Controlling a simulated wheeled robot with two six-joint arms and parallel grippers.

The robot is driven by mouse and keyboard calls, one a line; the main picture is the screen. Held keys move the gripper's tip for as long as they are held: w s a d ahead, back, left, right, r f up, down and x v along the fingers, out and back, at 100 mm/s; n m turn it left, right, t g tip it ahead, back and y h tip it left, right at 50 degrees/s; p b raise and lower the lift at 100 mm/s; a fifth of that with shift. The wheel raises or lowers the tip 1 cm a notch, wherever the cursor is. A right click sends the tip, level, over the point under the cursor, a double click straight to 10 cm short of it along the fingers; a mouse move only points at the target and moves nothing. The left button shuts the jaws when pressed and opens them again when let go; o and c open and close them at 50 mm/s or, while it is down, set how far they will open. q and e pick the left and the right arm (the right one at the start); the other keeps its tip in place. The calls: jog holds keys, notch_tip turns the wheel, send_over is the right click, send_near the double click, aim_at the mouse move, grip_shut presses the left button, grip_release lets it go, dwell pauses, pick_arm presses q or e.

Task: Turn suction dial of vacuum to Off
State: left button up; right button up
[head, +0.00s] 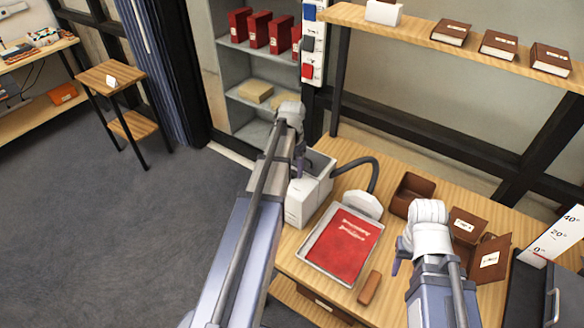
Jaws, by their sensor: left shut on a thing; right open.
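The vacuum is a white box-shaped unit (303,205) at the left end of the wooden table, with a dark hose (366,166) curving to a pale nozzle (366,203). My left gripper (299,171) reaches down at the top of the vacuum and is shut on what appears to be its suction dial. The dial and its setting are hidden behind my gripper and arm. My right gripper (396,267) is open and empty above the table, right of the red book.
A red book (344,245) lies in a grey tray (318,269).

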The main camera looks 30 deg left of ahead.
aim_at(292, 171)
pick_arm(q)
jog(key=o, duration=1.4)
jog(key=shift+r, duration=0.15)
notch_tip(292, 171, up, 8)
jog(key=p, duration=0.8)
jog(key=shift+f, duration=0.2)
jog(key=shift+f, duration=0.1)
